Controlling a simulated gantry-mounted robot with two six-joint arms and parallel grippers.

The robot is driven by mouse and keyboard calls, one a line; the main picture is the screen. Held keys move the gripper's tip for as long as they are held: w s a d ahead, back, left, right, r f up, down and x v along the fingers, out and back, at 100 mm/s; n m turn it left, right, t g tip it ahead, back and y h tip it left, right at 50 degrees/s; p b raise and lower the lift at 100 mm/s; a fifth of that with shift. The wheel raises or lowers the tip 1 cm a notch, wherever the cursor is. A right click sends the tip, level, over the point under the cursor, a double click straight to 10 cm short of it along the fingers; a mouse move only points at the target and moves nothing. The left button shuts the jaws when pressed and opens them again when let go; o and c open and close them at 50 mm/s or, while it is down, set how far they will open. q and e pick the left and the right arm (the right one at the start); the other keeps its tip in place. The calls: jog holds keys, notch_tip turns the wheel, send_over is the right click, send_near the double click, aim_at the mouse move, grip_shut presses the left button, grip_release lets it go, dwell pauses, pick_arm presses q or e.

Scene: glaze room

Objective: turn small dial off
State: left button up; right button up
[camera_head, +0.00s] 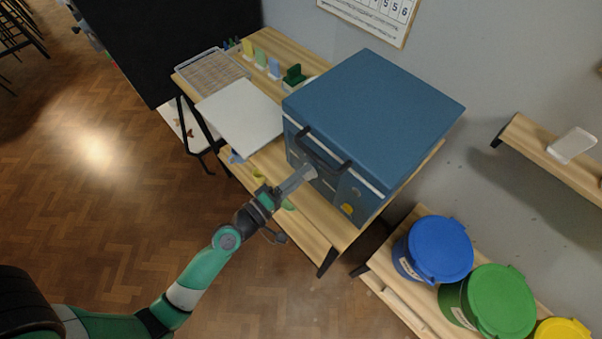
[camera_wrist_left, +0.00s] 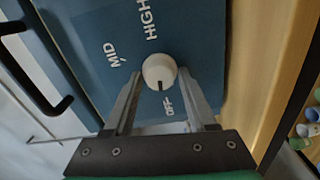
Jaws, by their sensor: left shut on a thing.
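The blue kiln-like box (camera_head: 375,95) stands on a wooden table, with a dark handle (camera_head: 322,150) on its front. My left gripper (camera_head: 309,172) reaches the front panel below the handle. In the left wrist view, the small round white dial (camera_wrist_left: 159,69) sits between the tips of my left gripper (camera_wrist_left: 160,76), which is shut on it. The panel bears the words MID, HIGH and OFF (camera_wrist_left: 168,105). The dial's dark mark points down in the picture, towards the OFF word. In the head view the fingers mostly hide the dial. My right gripper is not in view.
A white board (camera_head: 240,115) and a wire rack (camera_head: 211,73) lie left of the box. Blue (camera_head: 440,250) and green (camera_head: 500,302) lidded buckets stand at the lower right. The floor at left is clear.

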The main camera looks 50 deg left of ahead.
pick_arm(q)
jog(key=shift+n, duration=0.7)
jog(key=o, duration=1.2)
jog(key=s+b, duration=0.3)
jog(key=s, duration=0.8)
jog(key=shift+s+d+b, duration=0.3)
jog(key=shift+b, duration=0.1)
